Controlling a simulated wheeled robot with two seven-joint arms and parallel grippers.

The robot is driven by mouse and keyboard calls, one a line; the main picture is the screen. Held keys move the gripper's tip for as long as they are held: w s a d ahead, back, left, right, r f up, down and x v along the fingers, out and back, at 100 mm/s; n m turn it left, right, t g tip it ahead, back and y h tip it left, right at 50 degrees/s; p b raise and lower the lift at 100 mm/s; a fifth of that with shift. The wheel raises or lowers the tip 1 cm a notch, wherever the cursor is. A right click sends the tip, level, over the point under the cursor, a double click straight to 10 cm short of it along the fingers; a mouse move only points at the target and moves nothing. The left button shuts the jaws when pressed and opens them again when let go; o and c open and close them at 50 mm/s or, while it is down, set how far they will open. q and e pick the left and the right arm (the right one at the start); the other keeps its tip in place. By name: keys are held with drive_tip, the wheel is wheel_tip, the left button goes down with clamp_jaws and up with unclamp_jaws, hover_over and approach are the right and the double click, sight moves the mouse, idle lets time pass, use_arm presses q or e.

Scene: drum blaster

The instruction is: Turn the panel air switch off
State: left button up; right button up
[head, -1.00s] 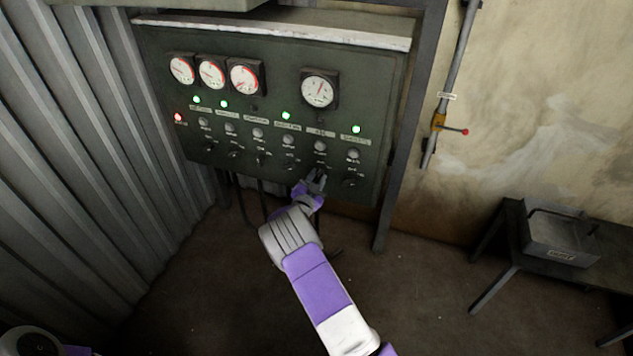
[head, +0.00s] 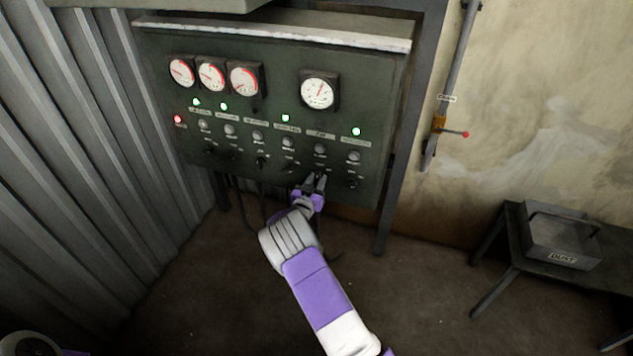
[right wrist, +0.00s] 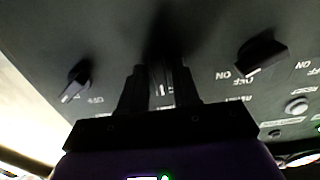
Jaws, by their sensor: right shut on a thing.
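The dark green control panel (head: 285,75) shows in the head view with a row of black rotary switches along its lower part. My right gripper (head: 315,182) is at the switch under the fifth column, whose short label looks like the air one. The gripper is shut on this switch, and its fingers hide most of it. In the right wrist view the fingers (right wrist: 160,85) close around it against the panel face. The lamp above this column is not lit. My left gripper is out of view.
Neighbouring switches stand close on both sides: one (right wrist: 76,82) at left and one (right wrist: 262,55) at right in the wrist view. Several green lamps and one red lamp (head: 178,119) are lit. A lever (head: 440,125) and a metal box (head: 560,235) are to the right.

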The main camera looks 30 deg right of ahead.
drive_tip(key=shift+f, duration=0.1)
drive_tip(key=o, duration=0.7)
drive_tip(key=shift+o, duration=0.2)
drive_tip(key=p+v, duration=0.1)
drive_tip(key=v, duration=0.6)
drive_tip(key=shift+s+a, duration=0.2)
drive_tip(key=shift+s, duration=0.05)
